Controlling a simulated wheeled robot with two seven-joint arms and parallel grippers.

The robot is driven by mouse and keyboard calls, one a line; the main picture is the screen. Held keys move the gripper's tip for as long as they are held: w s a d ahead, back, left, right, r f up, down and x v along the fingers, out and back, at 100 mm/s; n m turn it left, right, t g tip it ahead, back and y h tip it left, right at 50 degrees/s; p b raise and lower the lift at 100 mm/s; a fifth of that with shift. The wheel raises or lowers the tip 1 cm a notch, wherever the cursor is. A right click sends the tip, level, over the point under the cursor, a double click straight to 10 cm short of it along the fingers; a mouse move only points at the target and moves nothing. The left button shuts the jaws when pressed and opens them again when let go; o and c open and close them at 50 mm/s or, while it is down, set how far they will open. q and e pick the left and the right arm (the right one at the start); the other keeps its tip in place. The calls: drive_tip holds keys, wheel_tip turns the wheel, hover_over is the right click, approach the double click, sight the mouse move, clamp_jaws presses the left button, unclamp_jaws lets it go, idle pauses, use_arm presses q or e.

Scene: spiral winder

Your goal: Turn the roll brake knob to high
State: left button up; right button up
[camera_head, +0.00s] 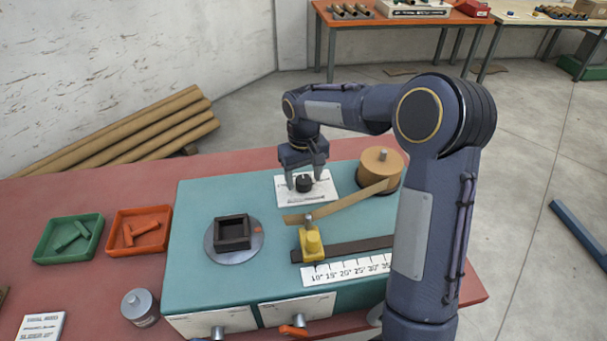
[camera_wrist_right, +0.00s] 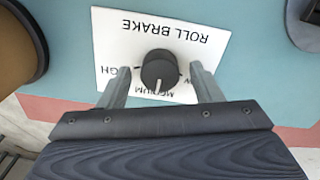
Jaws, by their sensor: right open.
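The roll brake knob (camera_head: 304,184) is a small black round knob on a white label plate (camera_head: 322,187) at the back of the teal machine top. In the right wrist view the knob (camera_wrist_right: 159,70) has a white pointer line towards MEDIUM on the upside-down label (camera_wrist_right: 205,42). HIGH, partly hidden by a finger, is at left there; LOW is mostly hidden at right. My right gripper (camera_head: 304,175) is open over the plate. In the wrist view its fingers (camera_wrist_right: 160,72) stand on either side of the knob with gaps visible. My left gripper is not in view.
A brown paper roll (camera_head: 380,164) stands right of the plate, its strip (camera_head: 340,203) running to a yellow guide (camera_head: 311,242). A dark square former (camera_head: 232,232) sits on a grey disc. Green (camera_head: 45,255) and orange (camera_head: 121,249) trays lie left. My right arm covers the machine's right side.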

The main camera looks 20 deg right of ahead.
drive_tip(key=c, duration=1)
drive_tip(key=shift+m, duration=0.3)
drive_tip(key=m, duration=0.2)
drive_tip(key=shift+m, duration=0.4)
drive_tip(key=m, duration=0.3)
drive_tip(key=shift+m, duration=0.3)
drive_tip(key=m, duration=0.3)
drive_tip(key=shift+m, duration=2.1)
